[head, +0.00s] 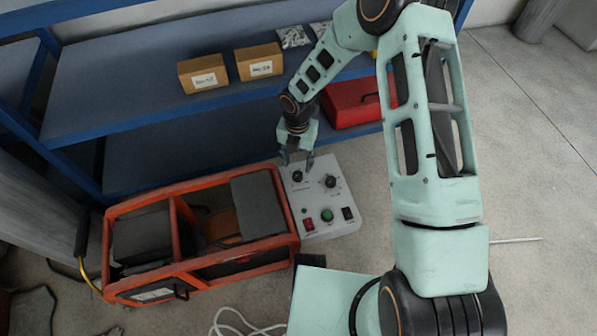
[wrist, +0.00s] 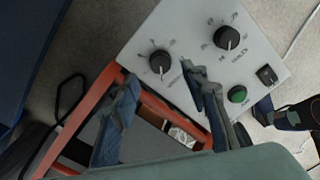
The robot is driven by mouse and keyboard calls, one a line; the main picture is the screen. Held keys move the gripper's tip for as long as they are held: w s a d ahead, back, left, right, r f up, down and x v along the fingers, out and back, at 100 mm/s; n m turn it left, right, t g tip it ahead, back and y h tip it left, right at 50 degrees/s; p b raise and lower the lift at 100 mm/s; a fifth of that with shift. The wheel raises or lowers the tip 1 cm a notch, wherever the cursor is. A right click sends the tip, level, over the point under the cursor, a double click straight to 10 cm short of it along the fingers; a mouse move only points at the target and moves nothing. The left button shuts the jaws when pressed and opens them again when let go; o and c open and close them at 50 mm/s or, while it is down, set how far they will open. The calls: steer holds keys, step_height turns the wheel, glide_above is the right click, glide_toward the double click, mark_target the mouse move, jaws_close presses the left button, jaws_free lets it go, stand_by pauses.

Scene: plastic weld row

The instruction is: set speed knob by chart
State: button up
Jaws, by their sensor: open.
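A light grey control box (head: 325,215) stands at the right end of an orange-framed machine. Its top carries two black knobs with printed scales. The left knob (head: 297,175) is also in the wrist view (wrist: 160,62), and the right knob (head: 330,181) shows there too (wrist: 227,38). Each has a white pointer line; the scale print is too small to read surely. My gripper (head: 297,163) is open and empty, fingers pointing down near the left knob. In the wrist view its fingertips (wrist: 160,78) lie either side below that knob, apparently not touching it. I cannot make out a chart.
The orange frame (head: 112,240) lies left of the box. A green button (head: 327,215), a red switch (head: 308,225) and a black switch (head: 347,213) sit on the box's near part. Behind is a blue shelf (head: 130,95) with cartons (head: 203,73) and a red case (head: 350,101).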

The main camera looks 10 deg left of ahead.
mark_target(298, 173)
step_height(298, 173, down, 6)
steer(key=shift+r+b, duration=0.1)
steer(key=shift+b, duration=0.55)
steer(key=shift+c, duration=0.7)
jaws_close()
